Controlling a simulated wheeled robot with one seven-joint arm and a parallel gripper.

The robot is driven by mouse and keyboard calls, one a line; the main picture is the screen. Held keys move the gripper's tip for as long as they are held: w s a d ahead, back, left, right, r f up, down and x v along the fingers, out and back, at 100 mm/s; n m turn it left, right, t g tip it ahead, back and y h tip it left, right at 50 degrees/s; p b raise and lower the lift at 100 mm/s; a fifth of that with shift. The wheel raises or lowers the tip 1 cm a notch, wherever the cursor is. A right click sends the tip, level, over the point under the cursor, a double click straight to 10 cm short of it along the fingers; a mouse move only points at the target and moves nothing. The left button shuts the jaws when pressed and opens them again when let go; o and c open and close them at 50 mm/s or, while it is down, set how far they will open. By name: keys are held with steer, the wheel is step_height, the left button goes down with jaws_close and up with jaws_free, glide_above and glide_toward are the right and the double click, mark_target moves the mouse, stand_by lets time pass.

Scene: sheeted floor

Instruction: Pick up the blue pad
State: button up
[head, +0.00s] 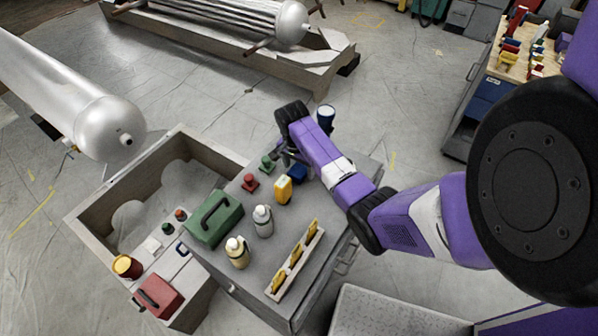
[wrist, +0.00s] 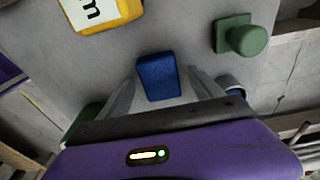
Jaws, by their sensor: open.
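The blue pad (wrist: 158,76) is a small dark blue block lying on the grey cabinet top. In the wrist view it lies between the tips of my open gripper (wrist: 160,88), with a finger on either side. I cannot tell whether the fingers touch it. In the head view the blue pad (head: 297,174) lies near the cabinet's far edge, just below my gripper (head: 286,158), which is partly hidden by my arm.
A yellow item (head: 283,190) and a green knobbed piece (head: 267,164) stand close to the pad; a red one (head: 250,182) is further left. A green toolbox (head: 213,218), bottles (head: 263,221) and a rack (head: 295,264) fill the near side. A blue can (head: 325,117) stands behind.

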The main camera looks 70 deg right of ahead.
mark_target(299, 170)
steer(key=c, duration=1.4)
steer(key=shift+r, duration=0.1)
steer(key=shift+r+p, duration=2.55)
steer(key=shift+r, duration=7.4)
